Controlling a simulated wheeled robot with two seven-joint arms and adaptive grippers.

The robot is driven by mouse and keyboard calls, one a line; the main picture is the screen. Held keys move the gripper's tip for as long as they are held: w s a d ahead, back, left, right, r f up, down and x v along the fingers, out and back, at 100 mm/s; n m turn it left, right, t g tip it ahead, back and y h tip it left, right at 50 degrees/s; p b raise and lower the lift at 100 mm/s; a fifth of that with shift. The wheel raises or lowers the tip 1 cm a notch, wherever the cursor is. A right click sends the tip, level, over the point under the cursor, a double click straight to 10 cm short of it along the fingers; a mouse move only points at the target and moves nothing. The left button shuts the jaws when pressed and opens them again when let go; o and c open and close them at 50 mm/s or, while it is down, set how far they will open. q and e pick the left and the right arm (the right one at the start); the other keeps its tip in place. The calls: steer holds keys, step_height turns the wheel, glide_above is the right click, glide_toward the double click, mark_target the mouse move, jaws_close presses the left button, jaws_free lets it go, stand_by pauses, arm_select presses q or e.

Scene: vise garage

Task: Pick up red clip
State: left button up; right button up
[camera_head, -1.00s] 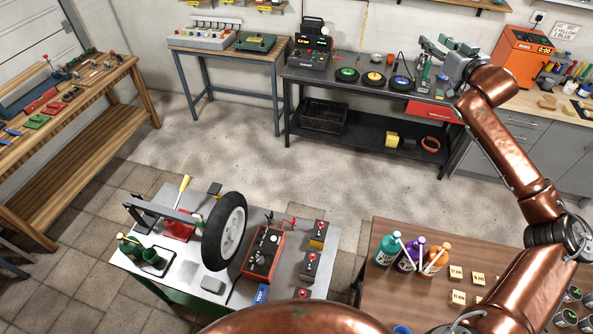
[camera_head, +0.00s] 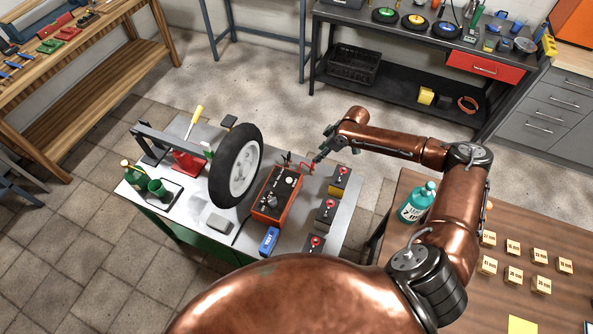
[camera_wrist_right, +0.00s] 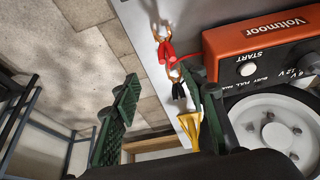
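The red clip (camera_head: 306,167) lies at the right of the orange charger box (camera_head: 276,194) on the grey work table. In the right wrist view the red clip (camera_wrist_right: 165,51) has copper-coloured jaws and lies ahead of the fingertips. A black clip (camera_wrist_right: 178,88) is nearer to the fingers. My right gripper (camera_head: 325,149) is just right of and beyond the red clip in the head view. In the wrist view my right gripper (camera_wrist_right: 162,90) is open, its green ridged fingers apart with nothing held. My left gripper is not in view.
A wheel with a black tyre (camera_head: 222,165) stands left of the charger. Several small batteries (camera_head: 340,181) line the table's right side. A blue box (camera_head: 269,241) lies in front of the charger. A brown table (camera_head: 400,190) with a teal bottle (camera_head: 416,202) is at the right.

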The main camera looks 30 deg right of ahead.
mark_target(313, 164)
steer(key=x, duration=0.3)
steer(key=s+x, duration=0.1)
steer(key=x, duration=0.5)
steer(key=shift+s+a+f, duration=0.1)
steer(key=shift+s+f, duration=0.15)
steer(key=shift+s, duration=0.1)
steer(key=shift+c, duration=0.3)
jaws_close()
